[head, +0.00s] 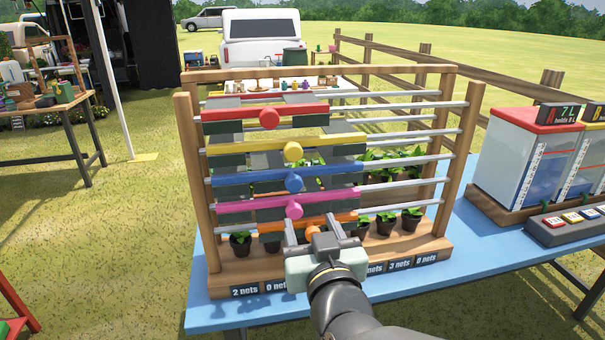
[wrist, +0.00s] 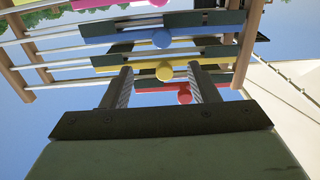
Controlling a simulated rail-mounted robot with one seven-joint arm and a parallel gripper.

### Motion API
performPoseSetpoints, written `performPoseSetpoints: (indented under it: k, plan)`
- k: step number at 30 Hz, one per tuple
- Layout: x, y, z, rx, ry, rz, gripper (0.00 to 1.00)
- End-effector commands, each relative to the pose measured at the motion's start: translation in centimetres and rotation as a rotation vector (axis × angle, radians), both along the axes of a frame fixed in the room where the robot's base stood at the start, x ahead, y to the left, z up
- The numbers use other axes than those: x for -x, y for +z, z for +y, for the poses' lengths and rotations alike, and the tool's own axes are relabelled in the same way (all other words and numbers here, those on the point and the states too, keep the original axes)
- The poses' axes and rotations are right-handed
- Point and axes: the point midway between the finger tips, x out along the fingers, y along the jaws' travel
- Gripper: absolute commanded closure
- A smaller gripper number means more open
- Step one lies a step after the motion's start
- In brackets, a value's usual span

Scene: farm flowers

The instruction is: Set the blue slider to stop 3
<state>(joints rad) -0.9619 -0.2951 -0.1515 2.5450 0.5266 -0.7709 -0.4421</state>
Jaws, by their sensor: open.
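The blue slider (head: 245,186) is a bar with a round blue knob (head: 293,183), on a rail of the wooden rack (head: 187,150). It sits toward the left of the rack, between the yellow slider (head: 245,147) and the magenta slider (head: 250,204). My gripper (head: 310,218) is open and empty in front of the rack, and in the head view it overlaps the orange slider (head: 345,217). In the wrist view, which is upside down, the blue slider (wrist: 205,32) shows beyond the fingers (wrist: 160,66), and the yellow knob (wrist: 164,71) appears between them.
The red slider (head: 225,113) is at the top. Several potted plants (head: 240,243) stand in the rack above net-count labels (head: 245,291). The rack stands on a blue table (head: 500,240). Clear tanks (head: 515,165) and a button panel (head: 560,228) are to the right.

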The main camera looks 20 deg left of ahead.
Motion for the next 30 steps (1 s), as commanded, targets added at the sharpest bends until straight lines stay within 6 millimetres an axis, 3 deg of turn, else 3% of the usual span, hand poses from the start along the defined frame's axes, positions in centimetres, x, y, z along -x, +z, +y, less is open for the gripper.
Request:
performPoseSetpoints:
  k: [1,14,24,30]
  plan:
    - [-0.6,0.7,0.4,0.008,-0.001,0.004,0.46]
    - [-4.9,0.6,2.5,0.006,-0.001,0.003,0.46]
    - [-10.8,0.1,5.3,0.002,0.0,-0.001,0.46]
    - [-12.7,0.1,6.3,0.0,0.001,0.0,0.46]
